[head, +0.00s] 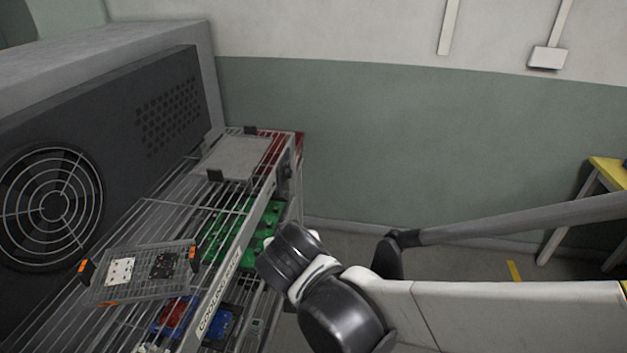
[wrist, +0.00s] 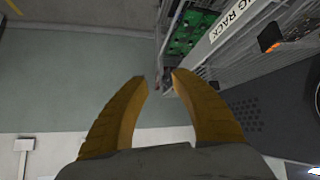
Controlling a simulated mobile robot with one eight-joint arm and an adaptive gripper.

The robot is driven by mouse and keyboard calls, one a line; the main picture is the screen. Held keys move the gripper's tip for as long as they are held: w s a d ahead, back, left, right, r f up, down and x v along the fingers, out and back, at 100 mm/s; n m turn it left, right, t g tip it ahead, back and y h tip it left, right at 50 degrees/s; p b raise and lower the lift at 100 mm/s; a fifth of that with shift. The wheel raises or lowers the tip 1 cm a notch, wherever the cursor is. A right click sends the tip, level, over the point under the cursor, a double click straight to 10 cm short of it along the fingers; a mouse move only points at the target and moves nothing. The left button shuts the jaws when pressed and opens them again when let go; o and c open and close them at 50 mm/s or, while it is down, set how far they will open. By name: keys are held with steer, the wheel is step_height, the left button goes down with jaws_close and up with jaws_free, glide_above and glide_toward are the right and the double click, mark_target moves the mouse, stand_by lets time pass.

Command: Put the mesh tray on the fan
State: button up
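The mesh tray (head: 128,291) is a wire tray with black and orange end handles, lying on the top shelf of the wire rack at lower left in the head view. It carries a white and a black piece. Part of it, with an orange-marked handle, shows at upper right in the wrist view (wrist: 292,22). The fan (head: 50,207) is a round grille in the upright face of a dark cabinet, left of and behind the tray. My gripper (wrist: 159,78) is open and empty, apart from the tray; its fingers cannot be made out in the head view.
The cooling rack (head: 218,307) holds green boards (head: 262,222) and red and blue parts below. A grey flat tray (head: 235,157) with black handles lies at its far end. A yellow-topped table (head: 610,172) stands at right. The floor between is clear.

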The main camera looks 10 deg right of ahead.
steer(key=s+d+r+g+y, duration=0.1)
steer(key=s+d+r+g, duration=0.1)
steer(key=s+d, duration=1)
steer(key=shift+s+d+r, duration=0.25)
steer(key=shift+d+r, duration=0.1)
steer(key=shift+d, duration=0.05)
